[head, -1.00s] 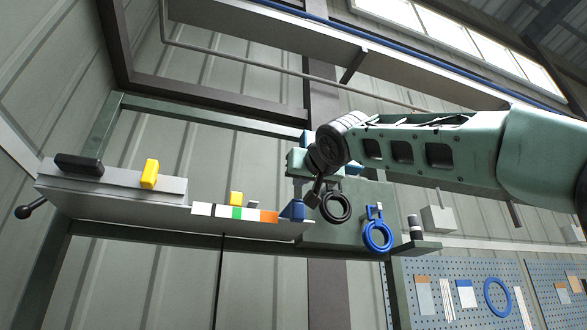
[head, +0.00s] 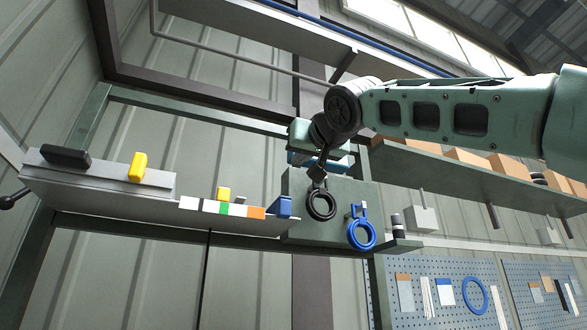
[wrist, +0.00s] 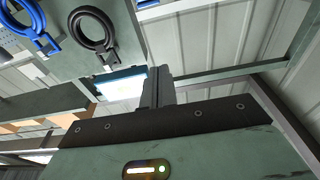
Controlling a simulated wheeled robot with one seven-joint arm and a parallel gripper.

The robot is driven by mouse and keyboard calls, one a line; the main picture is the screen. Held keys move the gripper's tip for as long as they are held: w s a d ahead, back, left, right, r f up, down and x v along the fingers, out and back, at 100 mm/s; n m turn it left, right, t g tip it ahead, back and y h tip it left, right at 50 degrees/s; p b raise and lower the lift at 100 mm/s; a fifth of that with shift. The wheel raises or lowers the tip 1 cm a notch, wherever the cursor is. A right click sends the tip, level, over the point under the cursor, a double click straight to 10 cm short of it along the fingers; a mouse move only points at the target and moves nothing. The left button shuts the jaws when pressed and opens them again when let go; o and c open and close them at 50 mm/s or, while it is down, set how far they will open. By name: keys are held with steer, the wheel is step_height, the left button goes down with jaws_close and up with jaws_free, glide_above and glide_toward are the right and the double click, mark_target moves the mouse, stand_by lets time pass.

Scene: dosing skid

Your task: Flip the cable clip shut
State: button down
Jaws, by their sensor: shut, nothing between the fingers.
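My gripper (wrist: 157,82) shows in the wrist view with its two grey fingers together and nothing between them. In the head view its fingers are hard to make out against the dark wrist parts. A black ring (head: 321,205) hangs on the grey-green panel (head: 294,190), just below the wrist. A blue ring with a small blue-and-white frame (head: 361,234) hangs to its right. The black ring (wrist: 93,28) and the blue ring (wrist: 42,38) are at the upper left in the wrist view, apart from the fingers. I cannot tell which piece is the cable clip.
A grey ledge (head: 100,185) on the left carries a black block (head: 66,157), yellow pieces (head: 138,167) and a strip of coloured labels. A blue block (head: 284,207) sits at its right end. A shelf with boxes (head: 455,168) and pegboards (head: 440,290) are at the right.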

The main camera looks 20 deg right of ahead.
steer(key=shift+s+f, duration=0.2)
steer(key=shift+s, duration=0.3)
steer(key=shift+s+f, duration=0.15)
steer(key=shift+s, duration=0.35)
